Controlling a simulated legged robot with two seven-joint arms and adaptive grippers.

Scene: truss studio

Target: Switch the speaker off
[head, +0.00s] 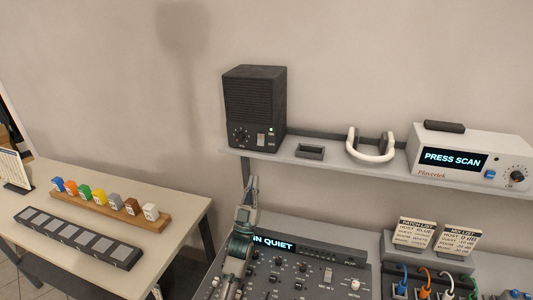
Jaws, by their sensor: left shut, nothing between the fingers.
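The black speaker (252,95) stands upright on the left end of the grey wall shelf. Its front shows a dark knob at lower left, a light rocker switch (261,140) at lower right, and a small green light (271,133) that is lit. My left gripper (251,186) points upward in front of the mixing desk, below the speaker and the shelf. Its fingers are shut and empty, apart from the speaker. My right gripper is not in view.
Below is the mixing desk (320,272) with a display reading "IN QUIET". A side table (100,175) with colored blocks stands left.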

